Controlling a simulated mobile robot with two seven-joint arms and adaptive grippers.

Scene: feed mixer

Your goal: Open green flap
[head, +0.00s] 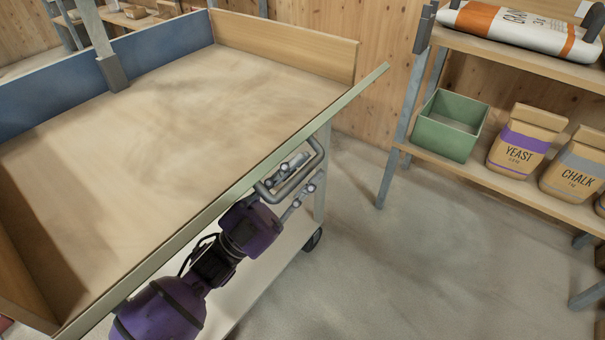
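The green flap (225,203) shows as a long, narrow pale green strip along the near side of a wooden tray on a cart. I see mostly its edge, and its outer face is largely hidden. A grey bent-tube handle (319,150) sits on its outer side, near the right end. My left gripper (308,172) is at this handle, with its two fingers apart and the handle's tube between them. I cannot tell whether the fingers touch the tube. My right gripper is not in view.
The tray floor (180,100) is bare, with a blue wall (150,55) at the back left. A shelf (450,165) at the right holds a green bin (447,140), a yeast bag (520,150) and a chalk bag (575,170). The concrete floor (430,260) between is clear.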

